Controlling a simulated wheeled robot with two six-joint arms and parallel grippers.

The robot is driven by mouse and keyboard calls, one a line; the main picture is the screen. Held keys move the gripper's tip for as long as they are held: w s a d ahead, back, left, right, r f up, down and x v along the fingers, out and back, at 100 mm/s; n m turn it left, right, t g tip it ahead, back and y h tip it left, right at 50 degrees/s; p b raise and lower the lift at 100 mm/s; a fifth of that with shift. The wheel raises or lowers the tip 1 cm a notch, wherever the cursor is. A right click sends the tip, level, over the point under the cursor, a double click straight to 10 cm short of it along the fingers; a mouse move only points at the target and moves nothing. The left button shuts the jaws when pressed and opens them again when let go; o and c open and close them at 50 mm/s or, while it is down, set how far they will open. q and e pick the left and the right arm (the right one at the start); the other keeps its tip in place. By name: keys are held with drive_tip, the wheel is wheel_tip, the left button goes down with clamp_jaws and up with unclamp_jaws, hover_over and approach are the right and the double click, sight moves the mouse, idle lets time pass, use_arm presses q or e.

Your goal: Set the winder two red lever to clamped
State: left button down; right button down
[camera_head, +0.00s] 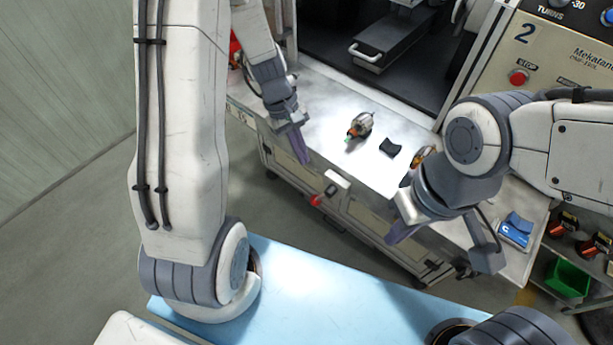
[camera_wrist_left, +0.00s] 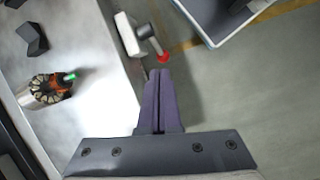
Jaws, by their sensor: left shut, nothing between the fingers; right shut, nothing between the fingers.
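The red lever (camera_head: 316,201) sits at the front edge of the winder two bench, on a white block (camera_head: 338,180). In the left wrist view its red tip (camera_wrist_left: 163,60) is just ahead of my left fingertips, and its dark stem runs back to the white block (camera_wrist_left: 124,34). My left gripper (camera_head: 304,157) is shut and empty, above the bench's front edge and up-left of the lever; its purple fingers (camera_wrist_left: 159,75) point towards the red tip. I cannot tell whether they touch. My right gripper (camera_head: 394,236) is shut and empty, right of the lever by the front edge.
An armature (camera_head: 361,125) with copper windings lies on the bench top, with a black block (camera_head: 390,148) beside it. The winder panel (camera_head: 548,52) marked 2 stands at the back right. A blue item (camera_head: 516,229) and a green bin (camera_head: 568,278) are at the right.

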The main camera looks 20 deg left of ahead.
sight(322, 196)
use_arm(q)
drive_tip(key=w+a+f+n+h, duration=0.1)
drive_tip(key=a+f+n, duration=0.4)
drive_tip(key=a, duration=0.2)
drive_tip(key=shift+a+t, duration=0.25)
drive_tip(key=shift+t, duration=0.15)
drive_tip(key=shift+f, duration=0.15)
drive_tip(key=d+r+p+x, duration=0.1)
drive_tip(key=d+p+x, duration=0.1)
drive_tip(key=x, duration=1)
drive_tip(key=shift+s+d+f+p, duration=0.25)
drive_tip(key=shift+s+d+p, duration=0.1)
drive_tip(key=shift+d+p, duration=0.1)
